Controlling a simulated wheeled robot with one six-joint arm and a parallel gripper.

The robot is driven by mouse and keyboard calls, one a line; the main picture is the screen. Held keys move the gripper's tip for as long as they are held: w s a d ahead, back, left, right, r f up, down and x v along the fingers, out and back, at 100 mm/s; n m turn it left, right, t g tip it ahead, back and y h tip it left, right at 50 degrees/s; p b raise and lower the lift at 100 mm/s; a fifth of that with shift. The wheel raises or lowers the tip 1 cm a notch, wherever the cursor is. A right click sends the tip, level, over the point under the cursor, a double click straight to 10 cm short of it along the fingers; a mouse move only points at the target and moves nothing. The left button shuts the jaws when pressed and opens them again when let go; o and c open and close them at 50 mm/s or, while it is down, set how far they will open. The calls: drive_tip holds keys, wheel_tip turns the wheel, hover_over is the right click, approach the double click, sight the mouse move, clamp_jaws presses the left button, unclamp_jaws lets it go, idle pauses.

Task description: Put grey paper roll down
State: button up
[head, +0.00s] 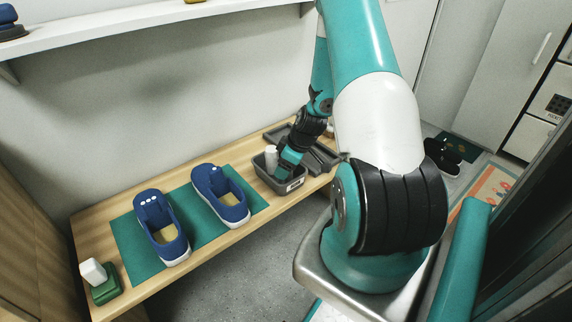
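A pale grey-white roll (271,157), likely the grey paper roll, is upright in or over a small grey bin (284,190) on the wooden bench. My gripper (288,166) reaches down at the bin from the upper right, its teal end right beside the roll. The fingertips and the inside of the bin are mostly hidden. I cannot tell whether the gripper touches the roll or is open or shut.
Two blue shoes (155,222) (222,192) lie on a green mat (133,252) left of the bin. A green block with a white top (104,289) is at the bench's near left end. A dark grey tray (318,157) lies behind the bin. A white shelf (130,22) hangs above.

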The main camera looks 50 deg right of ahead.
drive_tip(key=shift+s+r, duration=0.1)
drive_tip(key=shift+r, duration=0.4)
drive_tip(key=p+v, duration=0.3)
drive_tip(key=v, duration=0.8)
drive_tip(key=w+a+r+n+g+y, duration=0.1)
drive_tip(key=a+r, duration=0.4)
drive_tip(key=a, duration=0.3)
drive_tip(key=w+a+r+y, duration=0.1)
drive_tip(key=a+r, duration=0.4)
drive_tip(key=a, duration=0.3)
drive_tip(key=w+a+r+n+g, duration=0.15)
drive_tip(key=a+r, duration=0.25)
drive_tip(key=a, duration=0.5)
drive_tip(key=s+a+r+g, duration=0.1)
drive_tip(key=s+a+r, duration=0.3)
drive_tip(key=s+a, duration=0.3)
drive_tip(key=s+a+r, duration=0.4)
drive_tip(key=s+a, duration=0.3)
drive_tip(key=shift+s+a+n+g+y, duration=0.25)
drive_tip(key=shift+s+n+g+y, duration=0.1)
drive_tip(key=shift+s+n+y, duration=0.1)
